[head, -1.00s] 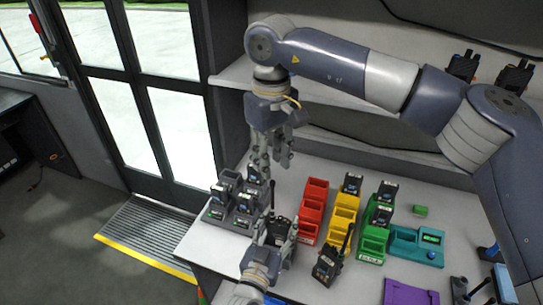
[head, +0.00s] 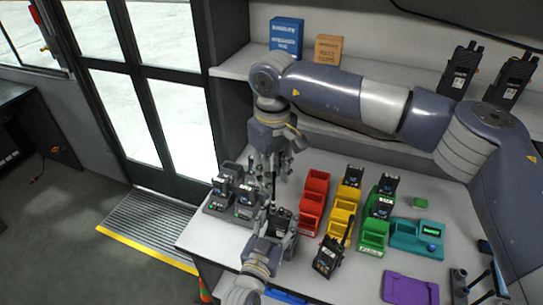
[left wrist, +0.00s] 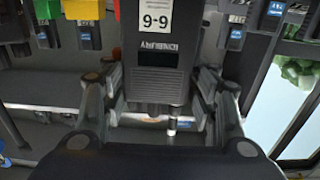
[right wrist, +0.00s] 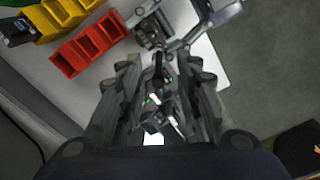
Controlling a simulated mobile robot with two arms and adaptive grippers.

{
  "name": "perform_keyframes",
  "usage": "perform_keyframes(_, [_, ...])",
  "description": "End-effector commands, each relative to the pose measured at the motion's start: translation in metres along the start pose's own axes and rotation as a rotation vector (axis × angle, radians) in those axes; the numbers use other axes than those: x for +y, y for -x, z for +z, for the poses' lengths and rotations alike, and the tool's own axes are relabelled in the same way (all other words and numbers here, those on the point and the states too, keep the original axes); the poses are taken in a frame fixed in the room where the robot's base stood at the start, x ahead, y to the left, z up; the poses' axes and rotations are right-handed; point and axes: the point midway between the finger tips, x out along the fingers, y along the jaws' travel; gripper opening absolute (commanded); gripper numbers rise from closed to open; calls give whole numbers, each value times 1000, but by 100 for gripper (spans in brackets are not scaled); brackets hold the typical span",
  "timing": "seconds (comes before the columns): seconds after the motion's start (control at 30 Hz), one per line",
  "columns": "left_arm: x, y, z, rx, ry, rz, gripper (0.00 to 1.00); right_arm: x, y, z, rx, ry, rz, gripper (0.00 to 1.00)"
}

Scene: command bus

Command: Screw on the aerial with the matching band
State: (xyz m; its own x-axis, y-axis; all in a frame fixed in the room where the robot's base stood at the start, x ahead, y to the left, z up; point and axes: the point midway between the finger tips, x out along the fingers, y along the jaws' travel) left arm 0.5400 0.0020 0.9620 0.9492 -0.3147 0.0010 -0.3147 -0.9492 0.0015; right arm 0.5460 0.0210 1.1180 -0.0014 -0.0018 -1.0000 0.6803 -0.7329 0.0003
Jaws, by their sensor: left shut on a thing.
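My left gripper (head: 272,240) is shut on a black handheld radio (head: 281,220) near the bench's front edge. My right gripper (head: 270,158) points down above the radio, around the aerial's upper part. In the right wrist view its fingers (right wrist: 158,65) stand apart, with the aerial's dark shape between them.
Red bins (head: 312,204), yellow bins (head: 342,215) and green bins (head: 374,236) stand right of the grippers. A charger rack (head: 225,208) with radios is left. Another radio (head: 327,258) with an aerial stands in front, near a purple mat (head: 410,290). A teal unit (head: 418,236) is right.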

Motion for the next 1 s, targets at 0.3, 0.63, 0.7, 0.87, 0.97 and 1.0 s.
perform_keyframes(0.3, [5, 0, 2, -7, 11, 8, 0, 0, -42, 0, 0, 0, -1, 31])
perform_keyframes(0.63, [5, 0, 2, -7, 11, 8, 0, 0, -49, 0, 1, 0, 0, 31])
perform_keyframes(0.7, [5, 0, 2, -7, 11, 8, 0, 0, -49, 0, 1, 0, 0, 31])
perform_keyframes(0.87, [5, 0, 2, -7, 11, 8, 0, 0, -48, 0, 1, 0, 0, 0])
perform_keyframes(0.97, [5, 0, 2, -7, 10, 8, 0, -1, -48, 0, 1, 0, 0, 0])
perform_keyframes(1.0, [5, 0, 2, -7, 10, 8, 0, -1, -48, 0, 2, 1, -1, 0])
